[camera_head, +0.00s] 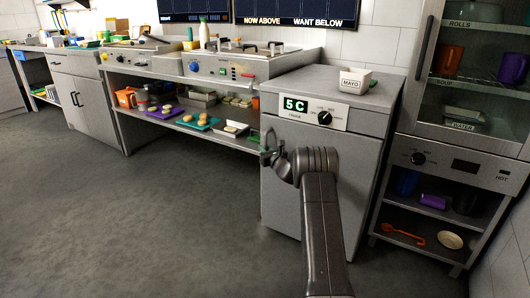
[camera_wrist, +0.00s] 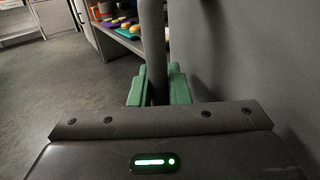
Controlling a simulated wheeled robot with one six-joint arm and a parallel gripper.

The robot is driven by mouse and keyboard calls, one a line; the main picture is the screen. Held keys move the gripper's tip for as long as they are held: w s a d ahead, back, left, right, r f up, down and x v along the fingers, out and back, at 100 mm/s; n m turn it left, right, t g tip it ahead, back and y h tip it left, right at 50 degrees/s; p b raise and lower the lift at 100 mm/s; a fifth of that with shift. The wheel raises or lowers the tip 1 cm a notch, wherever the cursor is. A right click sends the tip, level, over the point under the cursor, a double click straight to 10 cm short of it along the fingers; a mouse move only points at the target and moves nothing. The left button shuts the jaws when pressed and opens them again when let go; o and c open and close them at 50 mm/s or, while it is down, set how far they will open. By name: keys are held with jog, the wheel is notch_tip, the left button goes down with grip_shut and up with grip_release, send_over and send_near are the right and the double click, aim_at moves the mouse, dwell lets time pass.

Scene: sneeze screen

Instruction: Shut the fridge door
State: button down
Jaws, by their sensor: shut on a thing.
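The fridge (camera_head: 290,185) is the low grey cabinet right of centre in the head view, with a "5 C" display and a dial on its upper front. Its front looks about flush with the body, and I see no clear gap at the door's edge. My gripper (camera_head: 268,150) is at the upper left of the front, at the door handle (camera_head: 270,134). In the wrist view, the green fingers of my gripper (camera_wrist: 158,88) are shut on the upright dark handle bar (camera_wrist: 153,45). The grey door face fills the right side there. My arm hides part of the front.
A white MAYO tub (camera_head: 355,82) stands on the fridge top. A glass-fronted warming cabinet (camera_head: 455,150) with shelves stands to the right. A counter (camera_head: 215,75) with trays of food on its lower shelf runs to the left. The floor (camera_head: 150,220) in front is clear.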

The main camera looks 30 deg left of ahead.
jog(key=c, duration=1.6)
grip_release()
jog(key=shift+w+d+f, duration=0.1)
jog(key=shift+w+d, duration=0.1)
jog(key=shift+d, duration=0.15)
jog(key=shift+o, duration=0.8)
jog(key=shift+d, duration=0.15)
jog(key=shift+s, duration=0.15)
jog(key=shift+s, duration=0.2)
jog(key=p+v, duration=0.2)
jog(key=v, duration=1.1)
jog(key=shift+d, duration=0.15)
